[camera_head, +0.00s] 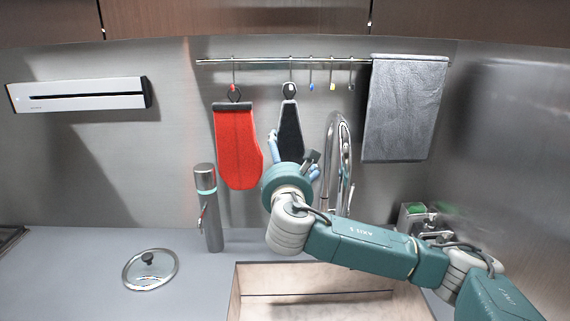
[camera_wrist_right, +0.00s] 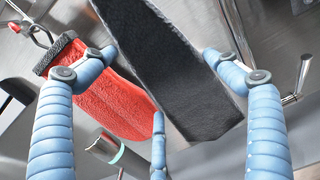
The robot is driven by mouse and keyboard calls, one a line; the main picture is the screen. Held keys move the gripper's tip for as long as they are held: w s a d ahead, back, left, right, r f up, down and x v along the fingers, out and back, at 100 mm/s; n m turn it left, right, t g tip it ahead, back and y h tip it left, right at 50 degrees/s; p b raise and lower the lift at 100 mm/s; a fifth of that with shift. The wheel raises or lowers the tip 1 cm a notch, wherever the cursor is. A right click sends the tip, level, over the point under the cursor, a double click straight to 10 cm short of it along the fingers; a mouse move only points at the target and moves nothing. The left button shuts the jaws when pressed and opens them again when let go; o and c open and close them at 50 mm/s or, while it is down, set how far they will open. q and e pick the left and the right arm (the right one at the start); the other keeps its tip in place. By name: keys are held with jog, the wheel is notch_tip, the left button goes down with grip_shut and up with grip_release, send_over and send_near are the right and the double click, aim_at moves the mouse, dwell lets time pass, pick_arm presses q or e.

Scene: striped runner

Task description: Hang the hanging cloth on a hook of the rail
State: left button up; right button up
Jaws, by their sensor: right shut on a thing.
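The dark hanging cloth (camera_head: 289,130) is upright below the rail (camera_head: 270,61), with its loop at a hook (camera_head: 290,72). I cannot tell whether the loop is seated on that hook. My right gripper (camera_head: 294,157) is at the lower part of the cloth and shut on it; the wrist hides the lower end. In the right wrist view the cloth (camera_wrist_right: 172,65) runs between the blue fingers (camera_wrist_right: 160,58), with its top out of frame. My left gripper is not in view.
A red mitt (camera_head: 238,145) hangs just left of the cloth. Several smaller hooks (camera_head: 332,72) and a grey towel (camera_head: 405,105) are to the right. The tap (camera_head: 344,150), a steel dispenser (camera_head: 208,210), the sink (camera_head: 300,290) and a glass lid (camera_head: 150,270) are below.

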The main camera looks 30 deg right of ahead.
jog(key=shift+b+x, duration=0.8)
jog(key=shift+x, duration=0.8)
jog(key=shift+w+d+f, duration=0.25)
jog(key=shift+w+f, duration=0.2)
jog(key=shift+f, duration=0.1)
jog(key=shift+w+f, duration=0.15)
jog(key=shift+f, duration=0.2)
jog(key=o, duration=1)
jog(key=shift+d, duration=0.1)
